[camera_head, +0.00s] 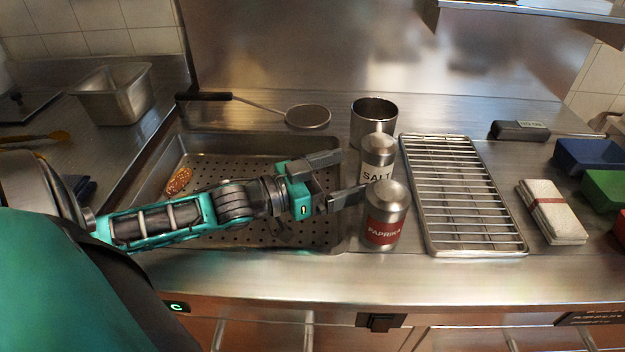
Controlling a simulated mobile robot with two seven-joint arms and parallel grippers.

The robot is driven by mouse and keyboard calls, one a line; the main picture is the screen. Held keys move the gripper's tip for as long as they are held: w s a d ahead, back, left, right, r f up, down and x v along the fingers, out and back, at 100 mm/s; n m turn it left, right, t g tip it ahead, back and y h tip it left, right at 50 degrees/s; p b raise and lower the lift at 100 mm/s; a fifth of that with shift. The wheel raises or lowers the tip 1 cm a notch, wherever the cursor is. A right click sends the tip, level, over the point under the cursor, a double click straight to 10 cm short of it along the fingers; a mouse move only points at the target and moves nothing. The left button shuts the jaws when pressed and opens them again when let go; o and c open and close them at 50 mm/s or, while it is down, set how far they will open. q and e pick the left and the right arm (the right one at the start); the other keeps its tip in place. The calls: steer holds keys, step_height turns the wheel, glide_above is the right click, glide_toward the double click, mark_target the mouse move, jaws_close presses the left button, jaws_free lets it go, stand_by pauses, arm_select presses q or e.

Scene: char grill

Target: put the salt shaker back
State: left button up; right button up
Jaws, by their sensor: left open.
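The salt shaker (377,152) is a steel cylinder with a white SALT label. It stands upright on the steel counter, behind the paprika shaker (385,215), which hides its lower part. My left gripper (352,176) is open, its fingers pointing right toward the salt shaker. One finger is at the left of the salt shaker's label; the other reaches close to the paprika shaker's left side. Whether either finger touches a shaker I cannot tell. Nothing shows between the fingers. My right gripper is not in view.
A steel canister (372,118) stands behind the salt shaker. A wire rack (455,190) lies to the right. A perforated pan (240,150) with a browned piece of food (179,181) lies under my left arm. A folded cloth (551,211) is farther right.

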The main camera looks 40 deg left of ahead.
arm_select(q)
steer(key=shift+p+v, duration=0.35)
steer(key=shift+v, duration=2.5)
